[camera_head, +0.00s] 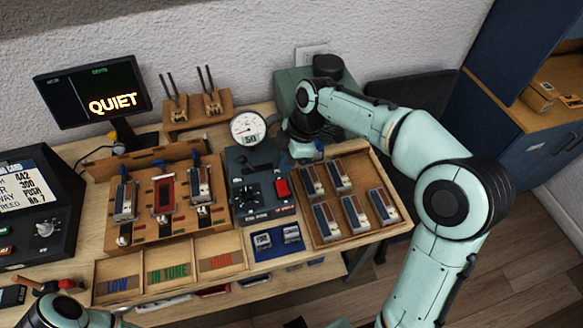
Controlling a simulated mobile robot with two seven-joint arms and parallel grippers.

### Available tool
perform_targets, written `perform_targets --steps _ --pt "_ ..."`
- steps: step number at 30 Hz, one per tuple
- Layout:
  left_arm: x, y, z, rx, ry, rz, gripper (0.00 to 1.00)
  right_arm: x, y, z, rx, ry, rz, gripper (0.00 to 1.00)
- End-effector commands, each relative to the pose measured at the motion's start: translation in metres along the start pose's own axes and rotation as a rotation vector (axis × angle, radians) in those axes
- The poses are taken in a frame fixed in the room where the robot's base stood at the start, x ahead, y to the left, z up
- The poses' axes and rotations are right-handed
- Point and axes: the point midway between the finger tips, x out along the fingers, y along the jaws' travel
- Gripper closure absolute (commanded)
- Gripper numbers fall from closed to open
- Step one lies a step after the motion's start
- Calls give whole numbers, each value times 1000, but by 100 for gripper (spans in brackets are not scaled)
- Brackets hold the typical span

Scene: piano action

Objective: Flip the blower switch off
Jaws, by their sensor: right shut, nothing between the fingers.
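A dark control panel (258,205) stands mid-table, with a red switch (283,188) at its right side and a black knob or lever (252,193) left of it. The panel's lettering is too small to read, so I cannot tell for sure which control is the blower switch. A green box (287,88) with a black round top stands behind it against the wall. My right gripper (302,152) is shut and empty, pointing down just behind and above the red switch, apart from it as far as I can tell. My left gripper is out of view.
A round gauge (248,129) reads 50. A monitor (93,92) shows "QUIET". A wooden rack (165,222) holds several reed-like blocks. A wooden tray (391,232) at right holds several more. Bins (168,272) labelled low and in tune line the front.

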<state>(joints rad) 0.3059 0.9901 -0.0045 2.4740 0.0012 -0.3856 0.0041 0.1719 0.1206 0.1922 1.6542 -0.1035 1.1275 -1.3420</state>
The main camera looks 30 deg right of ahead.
Motion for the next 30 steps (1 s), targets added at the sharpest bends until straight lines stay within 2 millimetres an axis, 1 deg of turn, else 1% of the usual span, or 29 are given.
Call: perform_targets --steps 1,6,9,12,17,30 --pt "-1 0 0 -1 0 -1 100 -13 4 2 3 -1 4 100" --pt "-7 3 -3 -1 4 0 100 -48 12 2 2 -1 2 100" --pt "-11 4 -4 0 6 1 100 -62 14 2 3 -1 -1 100" --pt "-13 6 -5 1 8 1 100 -71 16 3 3 -2 -2 100" --pt "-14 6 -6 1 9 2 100 -77 18 3 3 -2 -3 100" --pt "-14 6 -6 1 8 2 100 -76 17 3 3 -2 -3 100"
